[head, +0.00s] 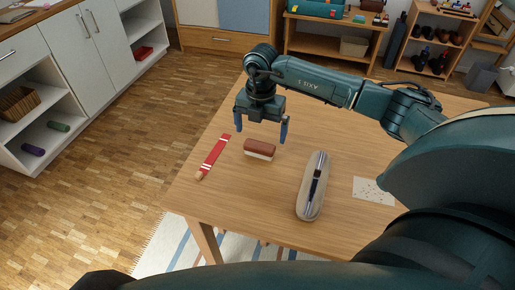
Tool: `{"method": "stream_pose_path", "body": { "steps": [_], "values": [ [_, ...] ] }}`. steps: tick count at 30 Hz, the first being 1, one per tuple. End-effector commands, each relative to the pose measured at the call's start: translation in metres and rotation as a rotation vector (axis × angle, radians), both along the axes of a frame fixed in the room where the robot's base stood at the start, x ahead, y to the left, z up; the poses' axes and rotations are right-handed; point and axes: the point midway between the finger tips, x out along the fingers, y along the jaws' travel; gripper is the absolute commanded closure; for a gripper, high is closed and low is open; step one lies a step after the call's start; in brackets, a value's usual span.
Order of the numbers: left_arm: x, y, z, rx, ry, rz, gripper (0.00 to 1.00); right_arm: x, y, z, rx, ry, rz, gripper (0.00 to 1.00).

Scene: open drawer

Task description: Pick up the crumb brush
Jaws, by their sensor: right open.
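The crumb brush (260,149), with a reddish-brown back and pale bristles, lies on the wooden table (250,220). My right gripper (261,131) is open and empty, its two blue-tipped fingers pointing down. In the picture it is just above the brush, with the fingers to either side of it. I cannot tell the exact height of the fingers above the table. My left gripper is not in view.
A red striped strip (213,157) lies left of the brush. An oval tray (304,210) holding a dark pen-like item lies to the right, with a speckled white card (368,189) beyond it. The table's front left is clear.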

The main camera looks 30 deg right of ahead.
Motion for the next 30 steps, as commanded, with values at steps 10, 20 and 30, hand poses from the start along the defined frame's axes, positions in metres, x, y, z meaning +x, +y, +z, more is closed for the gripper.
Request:
{"method": "stream_pose_path", "body": {
  "steps": [10,20,30],
  "values": [
    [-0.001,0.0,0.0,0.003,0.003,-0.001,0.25,0.001,0.001,-0.033,0.002,0.003,0.002,0.0],
    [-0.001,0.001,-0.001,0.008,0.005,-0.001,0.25,0.003,0.001,-0.069,0.003,0.0,0.002,0.0],
    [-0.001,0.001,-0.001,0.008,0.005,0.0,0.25,0.003,0.001,-0.069,0.003,0.0,0.002,0.12]
  ]
}}
